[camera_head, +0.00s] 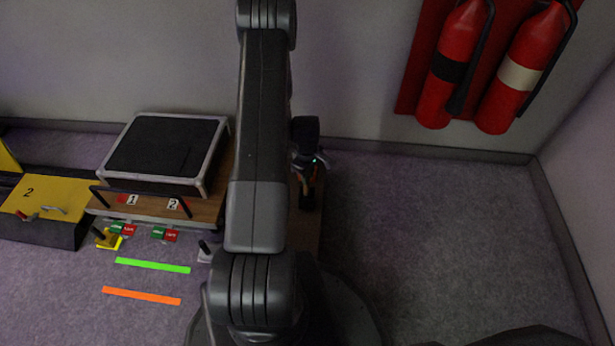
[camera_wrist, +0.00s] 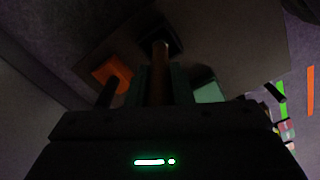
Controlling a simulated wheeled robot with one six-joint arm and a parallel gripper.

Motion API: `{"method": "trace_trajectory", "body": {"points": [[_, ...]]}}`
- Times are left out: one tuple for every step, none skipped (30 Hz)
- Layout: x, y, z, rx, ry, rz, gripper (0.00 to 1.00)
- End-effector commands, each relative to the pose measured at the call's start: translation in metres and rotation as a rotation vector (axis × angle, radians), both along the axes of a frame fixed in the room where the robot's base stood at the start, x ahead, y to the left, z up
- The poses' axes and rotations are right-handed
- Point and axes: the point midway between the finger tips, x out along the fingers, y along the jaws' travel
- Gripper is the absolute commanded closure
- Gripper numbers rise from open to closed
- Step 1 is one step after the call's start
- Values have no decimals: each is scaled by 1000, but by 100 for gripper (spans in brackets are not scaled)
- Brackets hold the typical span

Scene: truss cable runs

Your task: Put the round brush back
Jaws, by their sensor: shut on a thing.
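My gripper (camera_wrist: 163,84) is shut on a brown upright stick (camera_wrist: 160,68), which looks like the round brush's handle. A dark block-like part (camera_wrist: 160,40) shows at the stick's far end; the dim light hides whether it is the brush head or a holder. In the head view my gripper (camera_head: 308,172) is over the right part of the wooden board, just right of my arm. A dark piece is below it there. My arm hides the middle of the board.
An orange block (camera_wrist: 112,73) and a pale green block (camera_wrist: 207,90) flank the stick. A black-topped framed box (camera_head: 165,147) stands on the wooden board at left. A yellow-topped case (camera_head: 50,208) is farther left. Red extinguishers (camera_head: 452,65) hang at right. Floor at right is clear.

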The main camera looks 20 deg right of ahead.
Motion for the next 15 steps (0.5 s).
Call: {"method": "trace_trajectory", "body": {"points": [[1, 0, 1, 0, -1, 0, 100], [1, 0, 1, 0, -1, 0, 100], [0, 0, 2, 0, -1, 0, 100], [0, 0, 2, 0, -1, 0, 100], [0, 0, 1, 0, -1, 0, 100], [0, 0, 1, -1, -1, 0, 100], [0, 0, -1, -1, -1, 0, 100], [0, 0, -2, -1, -1, 0, 100], [0, 0, -3, -1, -1, 0, 100], [0, 0, -2, -1, -1, 0, 76], [0, 0, -2, -1, -1, 0, 70], [0, 0, -2, 0, 0, 0, 62], [0, 0, -2, 0, 0, 0, 58], [0, 0, -2, 0, 0, 0, 58], [0, 0, -2, 0, 0, 0, 58]]}}
